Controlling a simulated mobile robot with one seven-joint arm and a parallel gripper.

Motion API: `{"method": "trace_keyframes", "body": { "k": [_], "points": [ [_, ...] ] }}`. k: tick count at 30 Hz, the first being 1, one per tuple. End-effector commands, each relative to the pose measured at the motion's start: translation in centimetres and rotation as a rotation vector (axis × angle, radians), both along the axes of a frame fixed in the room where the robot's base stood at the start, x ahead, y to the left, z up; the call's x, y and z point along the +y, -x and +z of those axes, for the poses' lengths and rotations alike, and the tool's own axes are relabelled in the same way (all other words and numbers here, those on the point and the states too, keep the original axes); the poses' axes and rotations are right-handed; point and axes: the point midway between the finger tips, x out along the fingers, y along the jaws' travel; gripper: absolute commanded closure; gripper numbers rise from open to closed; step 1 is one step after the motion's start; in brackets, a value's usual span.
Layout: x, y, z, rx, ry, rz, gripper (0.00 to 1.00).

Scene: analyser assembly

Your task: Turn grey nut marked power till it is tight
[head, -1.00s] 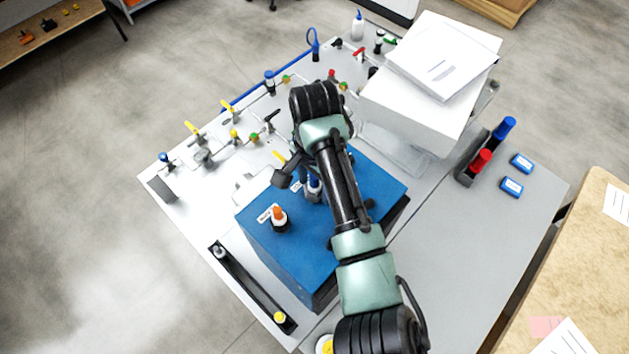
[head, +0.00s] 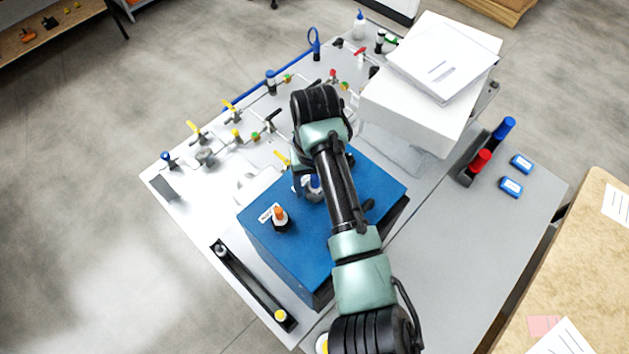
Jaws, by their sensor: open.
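A blue box (head: 290,254) stands on the grey bench. On its top, a fitting with an orange tip (head: 279,213) and a dark base stands upright beside a small white label (head: 268,211). The label text is too small to read, so I cannot tell which fitting is marked power. My arm reaches over the box and bends back down near the blue-tipped fitting. My gripper's jaws are hidden behind my arm.
Yellow-handled valves (head: 196,130) and thin tubing line the back left of the bench. A white box (head: 410,110) with papers stands at the back right. A black rail (head: 250,284) lies at the front left. The grey bench right of the blue box is mostly clear.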

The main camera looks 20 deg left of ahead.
Motion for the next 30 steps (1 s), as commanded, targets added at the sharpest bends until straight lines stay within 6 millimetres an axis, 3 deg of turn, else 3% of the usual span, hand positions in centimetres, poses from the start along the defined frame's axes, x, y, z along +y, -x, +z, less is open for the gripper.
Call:
{"method": "trace_keyframes", "body": {
  "k": [21,30],
  "points": [
    [0.02,0.0,-0.08,0.0,0.0,0.957,0.32],
    [0.05,0.03,-0.02,0.0,0.001,1.116,0.32]
  ]
}}
